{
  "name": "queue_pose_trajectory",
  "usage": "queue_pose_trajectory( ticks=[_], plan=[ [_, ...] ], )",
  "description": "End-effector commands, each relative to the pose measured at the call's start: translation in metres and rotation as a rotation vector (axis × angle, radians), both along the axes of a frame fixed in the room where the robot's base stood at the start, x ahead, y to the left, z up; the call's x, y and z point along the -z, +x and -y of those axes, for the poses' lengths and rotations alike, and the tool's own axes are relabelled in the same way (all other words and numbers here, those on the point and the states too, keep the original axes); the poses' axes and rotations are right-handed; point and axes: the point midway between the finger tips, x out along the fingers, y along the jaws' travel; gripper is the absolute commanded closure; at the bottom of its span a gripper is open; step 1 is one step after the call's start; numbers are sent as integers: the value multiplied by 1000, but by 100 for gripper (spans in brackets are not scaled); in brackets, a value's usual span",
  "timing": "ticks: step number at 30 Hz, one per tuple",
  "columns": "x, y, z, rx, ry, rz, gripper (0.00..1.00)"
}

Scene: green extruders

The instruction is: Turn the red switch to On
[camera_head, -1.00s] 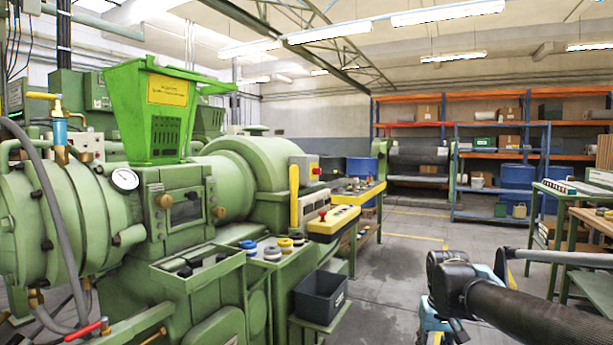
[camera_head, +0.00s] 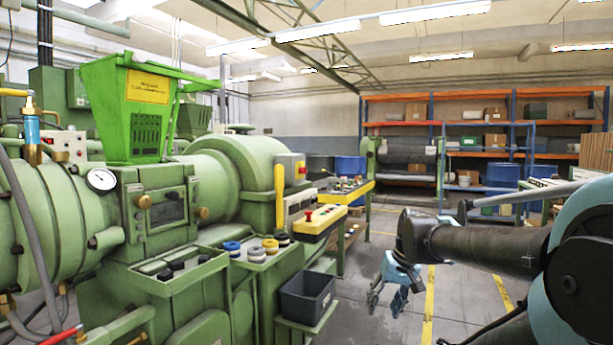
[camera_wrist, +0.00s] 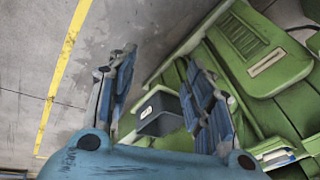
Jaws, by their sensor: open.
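A small red switch (camera_head: 302,169) sits on the side of a grey box on the green extruder, right of the big rounded housing. Its position is too small to read. A separate red button (camera_head: 308,215) stands on a yellow control box below it. My gripper (camera_head: 386,298) hangs low over the floor, to the right of the extruder and well apart from both. It is open and empty, fingers pointing down. In the wrist view its two blue fingers (camera_wrist: 158,70) are spread, and neither red control can be made out.
A dark bin (camera_head: 306,296) stands low beside the extruder; it shows between the fingers in the wrist view (camera_wrist: 158,112). A yellow-edged bench (camera_head: 350,196) is behind the control box. Aisle floor (camera_head: 395,240) with yellow lines is clear. Shelves (camera_head: 480,125) stand at the back.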

Motion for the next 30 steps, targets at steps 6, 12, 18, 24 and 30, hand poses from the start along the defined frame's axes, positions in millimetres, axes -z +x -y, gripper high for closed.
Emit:
queue_pose_trajectory(
  ticks=[6, 12, 18, 24, 30],
  plan=[
    [-60, 71, -39, -46, 179, 45, 53],
    [-110, 140, -69, -83, 340, 98, 53],
    [-157, 212, -93, -112, 498, 161, 53],
    [-200, 287, -111, -134, 654, 232, 53],
    [-237, 362, -120, -144, 804, 313, 53]
  ],
)
